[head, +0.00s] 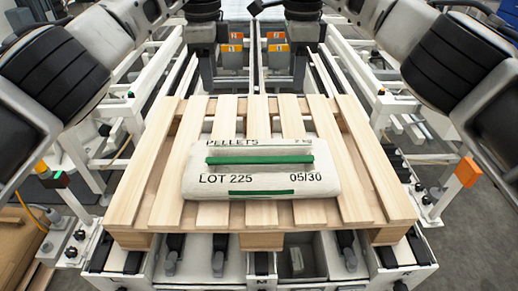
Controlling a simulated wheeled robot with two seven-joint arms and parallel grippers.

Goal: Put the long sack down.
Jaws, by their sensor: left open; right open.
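The long sack (260,187) is white with green stripes and reads PELLETS, LOT 225 and 05/30. It lies flat across the slats of the wooden pallet (160,160), right of centre and toward the near side. My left gripper (207,78) and my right gripper (301,78) are beyond the far edge of the pallet in the picture, side by side and apart from the sack. Both are open and empty. Their fingertips are small and dark, so fine detail is hard to make out.
The pallet rests on a white frame (105,258) with dark parts below it. White rails run back on both sides. An orange box (467,171) stands on a post at the right. Cardboard (22,245) lies at lower left. Bare slats surround the sack.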

